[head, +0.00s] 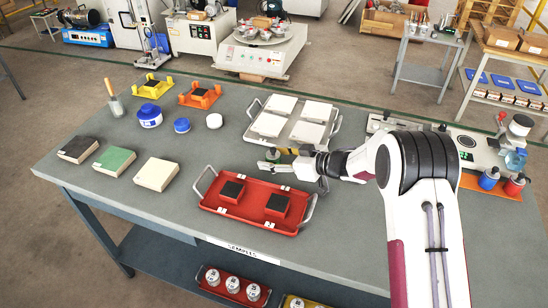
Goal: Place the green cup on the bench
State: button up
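A small dark green object (272,155), which looks like the green cup, shows at my gripper's fingers, just beyond the red tray. My gripper (271,161) reaches in from the right, low over the grey bench (225,158). The fingers partly hide the cup. I cannot tell whether they are closed on it or only beside it, or whether the cup touches the bench.
A red tray (210,201) with two dark blocks lies in front of my gripper. A metal tray (252,133) with pale tiles lies behind it. Blue-lidded jars (150,116) and three sample blocks (114,160) stand left. Bare bench lies between the blocks and the red tray.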

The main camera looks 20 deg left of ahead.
jog(key=shift+r, duration=0.15)
jog(key=shift+v, duration=6)
